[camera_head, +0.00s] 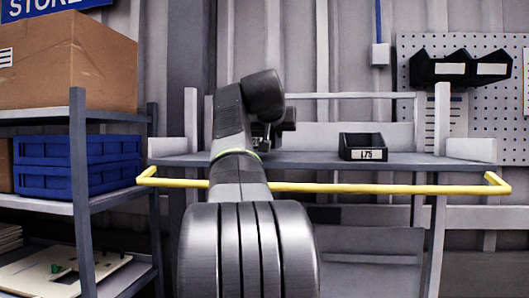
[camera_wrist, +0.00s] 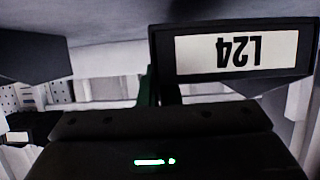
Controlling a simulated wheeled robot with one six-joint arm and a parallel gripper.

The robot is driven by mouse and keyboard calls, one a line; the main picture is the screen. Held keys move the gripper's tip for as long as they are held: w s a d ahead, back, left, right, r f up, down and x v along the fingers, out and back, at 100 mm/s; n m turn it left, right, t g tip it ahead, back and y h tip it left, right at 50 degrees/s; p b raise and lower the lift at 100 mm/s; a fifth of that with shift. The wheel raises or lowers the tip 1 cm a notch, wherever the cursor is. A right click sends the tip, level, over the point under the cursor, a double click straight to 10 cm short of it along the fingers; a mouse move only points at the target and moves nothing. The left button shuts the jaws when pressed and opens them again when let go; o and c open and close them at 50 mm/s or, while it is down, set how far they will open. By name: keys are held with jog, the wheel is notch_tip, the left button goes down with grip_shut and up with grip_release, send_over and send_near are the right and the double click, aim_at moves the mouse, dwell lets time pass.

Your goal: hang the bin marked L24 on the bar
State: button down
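The bin marked L24 (camera_wrist: 235,75) is black with a white label that reads upside down in the wrist view. It is close in front of my gripper (camera_wrist: 158,88), right of the picture's middle. My narrow fingers are close together at the bin's left edge; whether they pinch its wall or stand beside it is unclear. The L24 bin cannot be made out in the head view, where my arm blocks the middle. The yellow bar (camera_head: 340,188) runs along the front of the bench, its ends bent back; my arm crosses in front of it.
A black bin that seems marked L75 (camera_head: 363,147) stands on the grey bench (camera_head: 420,160), right of my arm. Two black bins (camera_head: 461,68) hang on the pegboard (camera_head: 500,110). A shelf rack (camera_head: 80,190) at left holds a cardboard box (camera_head: 65,62) and blue crates (camera_head: 70,165).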

jog(key=shift+s+a+b, duration=0.35)
jog(key=shift+s+b, duration=0.15)
jog(key=shift+s, duration=1.15)
jog(key=shift+s+a+b, duration=0.3)
jog(key=shift+s+b, duration=0.15)
jog(key=shift+s, duration=1.15)
jog(key=shift+s+a+b, duration=0.35)
jog(key=shift+s+b, duration=0.15)
jog(key=shift+s, duration=1.15)
jog(key=shift+w, duration=0.15)
jog(key=w+p, duration=0.1)
jog(key=w, duration=0.2)
jog(key=w+d+p, duration=0.1)
jog(key=w, duration=0.3)
jog(key=w+d+p, duration=0.1)
jog(key=w, duration=0.2)
jog(key=shift+w+d+p, duration=0.1)
jog(key=shift+w+p, duration=0.15)
jog(key=shift+p, duration=0.1)
jog(key=shift+s, duration=0.1)
